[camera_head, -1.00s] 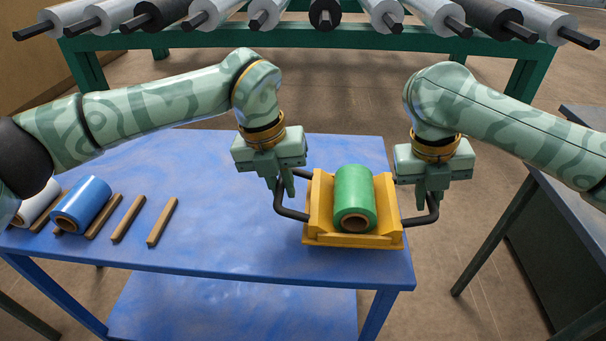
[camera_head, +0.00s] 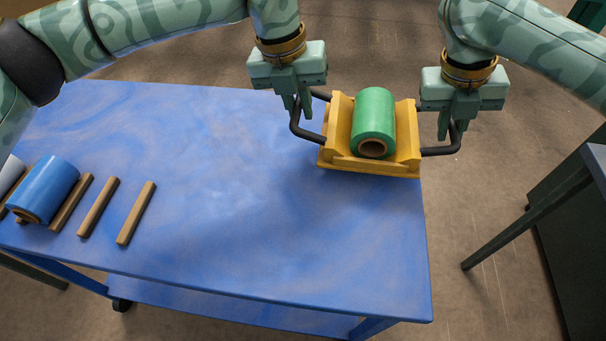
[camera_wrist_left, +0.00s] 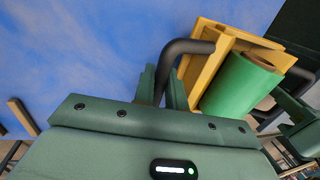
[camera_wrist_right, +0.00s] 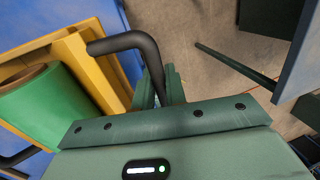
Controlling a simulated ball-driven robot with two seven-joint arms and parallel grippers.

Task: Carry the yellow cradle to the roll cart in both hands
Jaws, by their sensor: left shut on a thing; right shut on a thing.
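The yellow cradle (camera_head: 372,166) carries a green roll (camera_head: 375,112) and has a black handle on each side. It is at the right end of the blue table (camera_head: 230,190); whether its base touches the top I cannot tell. My left gripper (camera_head: 300,108) is shut on the left black handle (camera_wrist_left: 187,50). My right gripper (camera_head: 446,125) is shut on the right black handle (camera_wrist_right: 130,42). The cradle's yellow side (camera_wrist_left: 207,66) and the roll (camera_wrist_left: 240,85) show in the left wrist view. The roll cart is not clearly identifiable in view.
A blue roll (camera_head: 45,188) and part of a white roll (camera_head: 10,172) lie at the table's left, beside several brown strips (camera_head: 137,213). A dark-legged bench (camera_head: 580,190) stands at the right. Open floor (camera_head: 470,220) lies between it and the blue table.

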